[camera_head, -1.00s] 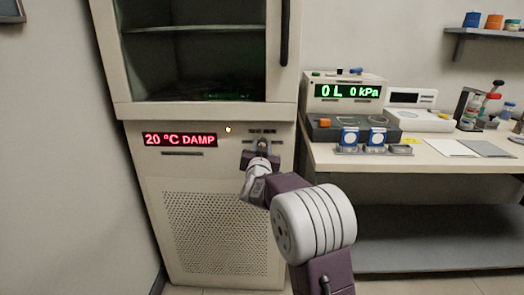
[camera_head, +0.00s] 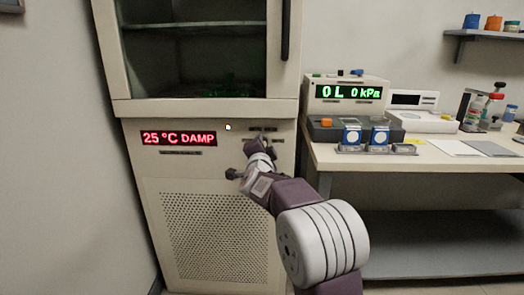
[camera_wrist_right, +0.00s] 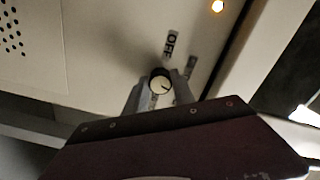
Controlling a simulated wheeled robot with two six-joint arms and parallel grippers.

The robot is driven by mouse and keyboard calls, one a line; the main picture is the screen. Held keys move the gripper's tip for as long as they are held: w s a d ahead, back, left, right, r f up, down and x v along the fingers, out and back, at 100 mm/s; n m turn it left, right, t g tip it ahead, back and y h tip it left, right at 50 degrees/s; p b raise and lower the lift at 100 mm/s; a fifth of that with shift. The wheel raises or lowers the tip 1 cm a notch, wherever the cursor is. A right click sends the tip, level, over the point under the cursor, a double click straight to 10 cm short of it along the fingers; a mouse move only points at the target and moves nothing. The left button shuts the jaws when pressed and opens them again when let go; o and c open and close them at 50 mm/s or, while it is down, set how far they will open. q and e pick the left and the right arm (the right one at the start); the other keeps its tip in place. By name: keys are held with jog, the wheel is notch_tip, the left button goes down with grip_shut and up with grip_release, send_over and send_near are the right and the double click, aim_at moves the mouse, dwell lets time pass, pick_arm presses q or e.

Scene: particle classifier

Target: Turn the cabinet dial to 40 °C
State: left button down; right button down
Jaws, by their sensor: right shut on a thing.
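The cabinet (camera_head: 150,200) stands in the head view. Its red display (camera_head: 178,138) reads "25 °C DAMP". The dial (camera_wrist_right: 160,80) shows in the wrist view as a small round knob with a pale face and a dark pointer mark, beside an "OFF" label (camera_wrist_right: 171,45). My right gripper (camera_wrist_right: 159,92) has a finger on each side of the dial and is shut on it. In the head view my right gripper (camera_head: 260,147) is at the cabinet's front panel, right of the display, and mostly hides the dial. My left gripper is not in view.
A small lit lamp (camera_head: 228,127) sits on the panel between the display and my gripper. Above is the cabinet's glass door with a dark vertical handle (camera_head: 285,30). A bench (camera_head: 330,158) with instruments stands close on the right.

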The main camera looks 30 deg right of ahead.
jog(key=shift+f+m+b, duration=0.1)
jog(key=shift+m+b, duration=0.4)
jog(key=shift+m, duration=0.6)
jog(key=c, duration=1.1)
grip_release()
jog(key=shift+o, duration=0.2)
jog(key=p+v, duration=0.1)
jog(key=v, duration=0.8)
jog(key=shift+p, duration=0.4)
